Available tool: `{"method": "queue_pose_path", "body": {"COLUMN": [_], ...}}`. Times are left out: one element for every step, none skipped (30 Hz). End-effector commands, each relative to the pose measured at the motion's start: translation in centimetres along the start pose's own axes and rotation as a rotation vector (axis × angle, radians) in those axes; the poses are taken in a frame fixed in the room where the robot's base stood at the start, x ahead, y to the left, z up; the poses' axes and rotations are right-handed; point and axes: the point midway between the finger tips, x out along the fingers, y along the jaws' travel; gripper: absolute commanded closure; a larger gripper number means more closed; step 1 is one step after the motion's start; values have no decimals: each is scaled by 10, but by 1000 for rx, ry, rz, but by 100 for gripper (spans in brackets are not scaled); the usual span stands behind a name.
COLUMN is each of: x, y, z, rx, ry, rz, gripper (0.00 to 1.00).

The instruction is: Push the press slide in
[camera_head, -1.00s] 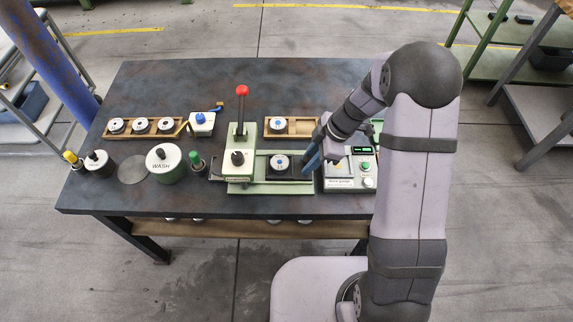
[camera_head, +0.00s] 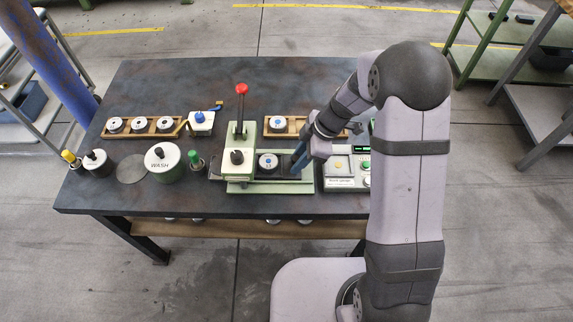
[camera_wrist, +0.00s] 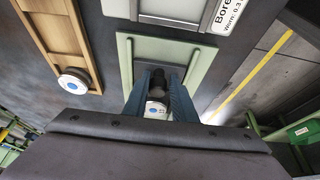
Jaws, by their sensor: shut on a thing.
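The press slide (camera_head: 287,160) is a dark plate carrying a white disc with a blue centre. It lies on the right part of the green press base (camera_head: 305,187), just right of the press column (camera_head: 247,140) with its red-topped lever. My gripper (camera_head: 298,168) is at the right end of the slide, with blue fingers pointing down. In the wrist view the blue fingers (camera_wrist: 160,98) are closed around the slide's dark knob (camera_wrist: 158,78), and the disc (camera_wrist: 155,109) shows between them. The press base (camera_wrist: 206,58) lies below. My fingers partly hide the slide's right end.
A wooden tray (camera_head: 297,134) with a white disc stands behind the press. A gauge box (camera_head: 340,184) stands close on the right, partly hidden by my arm.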

Motion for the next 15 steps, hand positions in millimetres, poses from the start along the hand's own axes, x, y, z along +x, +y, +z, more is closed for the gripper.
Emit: {"method": "queue_pose_path", "body": {"x": [8,8,9,10,11,11,12,13,13,14,15,16,16,17,18], "y": [-3,-3,-3,-3,-3,-3,-3,-3,-3,-3,-3,-3,-3,-3,-3], "z": [2,1,-1,-3,-4,-6,-8,-9,-11,-12,-14,-16,-17,-19,-21], "rx": [-1,-1,-2,-2,-2,-1,-1,-1,-1,-2,-2,-2,-1,-1,-1], "ry": [-9,-9,-9,-9,-9,-9,-9,-9,-9,-9,-9,-9,-9,-9,-9], "rz": [-5,-5,-6,-6,-6,-6,-6,-6,-6,-6,-6,-6,-6,-6,-6], "gripper": [88,88,88,88,88,88,88,88,88,88,88,88,88,89,89]}}
